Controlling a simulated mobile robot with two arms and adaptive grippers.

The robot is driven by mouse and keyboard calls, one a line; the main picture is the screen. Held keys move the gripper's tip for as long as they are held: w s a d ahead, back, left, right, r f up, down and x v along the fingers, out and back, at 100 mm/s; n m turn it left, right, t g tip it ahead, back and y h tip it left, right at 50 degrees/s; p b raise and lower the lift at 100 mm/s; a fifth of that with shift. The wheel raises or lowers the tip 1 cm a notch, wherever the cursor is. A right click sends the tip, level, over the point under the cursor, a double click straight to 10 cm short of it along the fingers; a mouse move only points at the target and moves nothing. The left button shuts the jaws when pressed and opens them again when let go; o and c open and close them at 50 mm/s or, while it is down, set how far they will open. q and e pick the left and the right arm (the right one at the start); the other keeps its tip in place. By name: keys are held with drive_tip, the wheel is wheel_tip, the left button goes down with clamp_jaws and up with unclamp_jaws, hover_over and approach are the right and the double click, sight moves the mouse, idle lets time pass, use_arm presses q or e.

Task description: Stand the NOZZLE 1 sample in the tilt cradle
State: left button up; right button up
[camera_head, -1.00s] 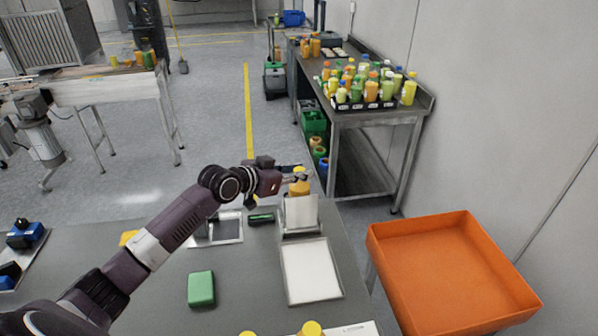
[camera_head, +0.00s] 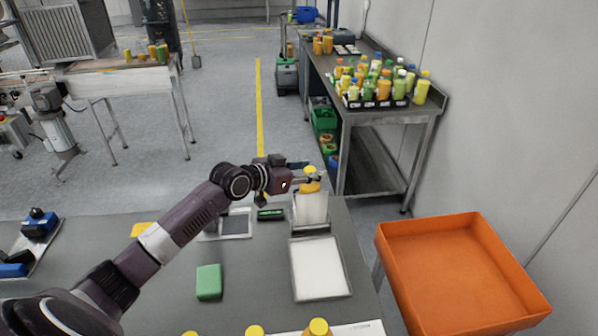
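The sample bottle (camera_head: 311,187), orange-yellow with a yellow cap, stands upright at the tilt cradle (camera_head: 311,210), the grey-white holder with a pale front plate at the bench's far edge. The plate hides the bottle's lower part, so I cannot tell whether it rests on the cradle floor. My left gripper (camera_head: 311,174) reaches in from the left, its fingers around the bottle just below the cap, and appears shut on it. No label is readable. My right gripper is not in view.
A white-surfaced tray (camera_head: 318,268) lies in front of the cradle. A green block (camera_head: 209,282), a dark-framed pad (camera_head: 236,224) and a green-black item (camera_head: 270,214) are on the bench. Several yellow caps (camera_head: 318,327) show at the bottom edge. An orange bin (camera_head: 455,265) stands right.

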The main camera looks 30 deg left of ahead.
use_arm(q)
drive_tip(key=b+v, duration=0.2)
drive_tip(key=v, duration=1)
drive_tip(key=shift+b, duration=0.3)
drive_tip(key=shift+d, duration=0.1)
drive_tip(key=shift+f, duration=0.1)
